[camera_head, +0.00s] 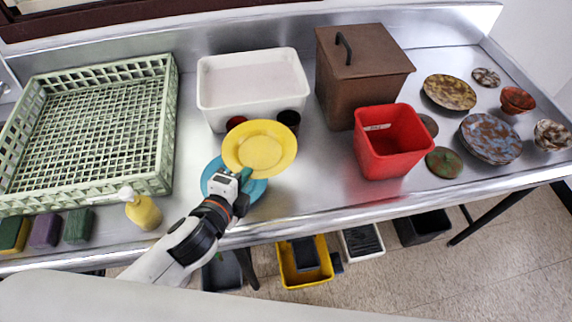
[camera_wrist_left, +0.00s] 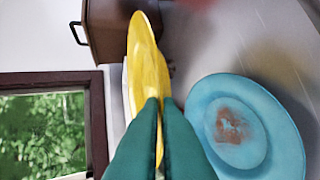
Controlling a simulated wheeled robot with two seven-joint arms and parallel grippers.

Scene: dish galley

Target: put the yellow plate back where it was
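The yellow plate (camera_head: 262,146) is in my left gripper (camera_head: 244,176), which is shut on its near rim. In the left wrist view the yellow plate (camera_wrist_left: 148,70) appears edge-on between the two green fingers (camera_wrist_left: 158,105). The plate is held above the counter, over part of a blue plate (camera_head: 252,190). The blue plate also shows in the left wrist view (camera_wrist_left: 245,127), apart from the yellow plate, with a brown stain in its middle. My right gripper is in neither view.
A white tub (camera_head: 252,110) and two dark cups (camera_head: 289,120) stand behind the plate. A red bin (camera_head: 392,150) and brown lidded box (camera_head: 345,85) are to the right. A green rack (camera_head: 165,130) and yellow bottle (camera_head: 143,212) are left. Counter between blue plate and red bin is clear.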

